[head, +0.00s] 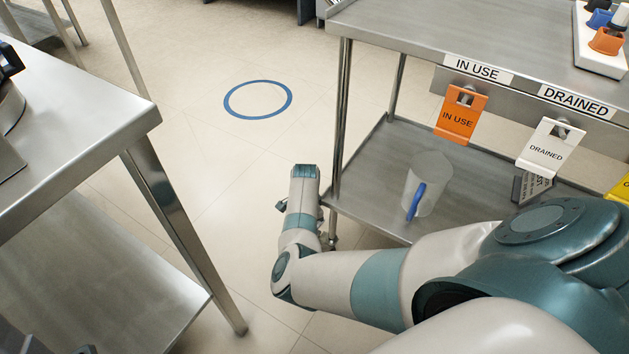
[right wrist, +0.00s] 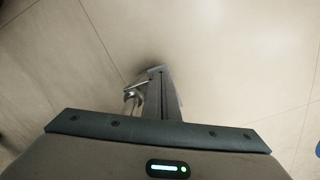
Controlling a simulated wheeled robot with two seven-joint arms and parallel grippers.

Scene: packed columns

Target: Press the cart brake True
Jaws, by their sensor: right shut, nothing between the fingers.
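The steel cart (head: 375,175) stands at the right in the head view, with its near-left leg reaching down to a small metal foot or caster part (head: 328,241) low by the floor. My right arm reaches across in front of the cart, and its hand is just left of that leg; its fingers are hidden in the head view. In the right wrist view my right gripper (right wrist: 160,75) is shut and empty, pointing at the floor. A small shiny metal part (right wrist: 134,97) lies close left of the fingers. I cannot tell whether they touch, or which part is the brake. My left gripper is not in view.
A steel table (head: 85,115) with a lower shelf stands at the left. A clear container (head: 428,175) with a blue handle sits on the cart's lower shelf. Orange (head: 461,115) and white (head: 546,146) tags hang from the cart. Floor with a blue ring (head: 258,82) lies open between.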

